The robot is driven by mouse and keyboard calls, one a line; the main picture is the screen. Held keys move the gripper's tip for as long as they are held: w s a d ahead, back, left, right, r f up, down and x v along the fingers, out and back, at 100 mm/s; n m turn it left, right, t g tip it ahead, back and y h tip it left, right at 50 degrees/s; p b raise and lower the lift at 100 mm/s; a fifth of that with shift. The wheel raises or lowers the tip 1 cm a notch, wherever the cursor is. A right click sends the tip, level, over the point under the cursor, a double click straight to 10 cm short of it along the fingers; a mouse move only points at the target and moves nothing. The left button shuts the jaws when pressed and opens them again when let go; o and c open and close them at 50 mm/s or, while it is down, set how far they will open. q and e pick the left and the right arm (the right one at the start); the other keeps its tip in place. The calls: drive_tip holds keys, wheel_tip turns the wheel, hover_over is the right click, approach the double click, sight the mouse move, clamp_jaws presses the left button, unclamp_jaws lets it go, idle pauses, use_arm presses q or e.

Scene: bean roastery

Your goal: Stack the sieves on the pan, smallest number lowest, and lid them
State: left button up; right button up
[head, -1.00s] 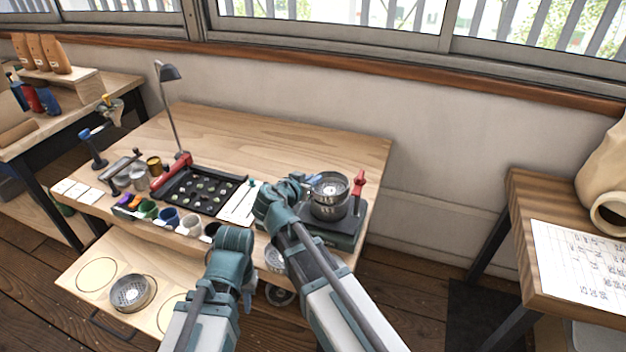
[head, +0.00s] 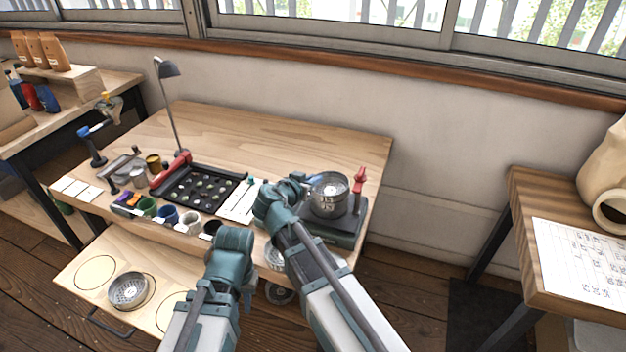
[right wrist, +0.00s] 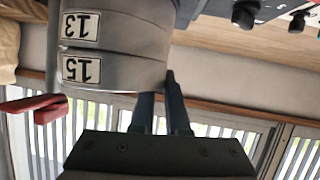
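Two grey sieves stand stacked on the dark scale at the table's right: the 15 sieve (right wrist: 115,70) rests on the 13 sieve (right wrist: 118,27); the wrist picture is upside down. The pan beneath is not clearly visible. My right gripper (right wrist: 160,100) has one finger outside the 15 sieve's wall and one partly hidden behind it, pinching the rim. In the head view my right gripper (head: 300,186) is left of the stack (head: 328,197). My left gripper (head: 248,292) is over the drawer, fingers mostly hidden. Another sieve (head: 129,290) lies in the drawer.
The open drawer (head: 72,268) has ringed places, some empty. Round metal pieces show partly behind my arms. A red-handled tool (head: 358,183) is close right of the stack. The table's back is clear.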

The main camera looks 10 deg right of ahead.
drive_tip(key=shift+o, duration=0.9)
drive_tip(key=p+v, duration=0.4)
drive_tip(key=v, duration=0.7)
drive_tip(key=shift+s, duration=0.6)
drive_tip(key=shift+d, duration=0.1)
drive_tip(key=x, duration=0.2)
drive_tip(key=b+x, duration=0.1)
drive_tip(key=x, duration=0.1)
drive_tip(key=w+a+b+x, duration=0.1)
drive_tip(key=x, duration=0.2)
drive_tip(key=shift+w+d, duration=0.25)
drive_tip(key=shift+d, duration=0.05)
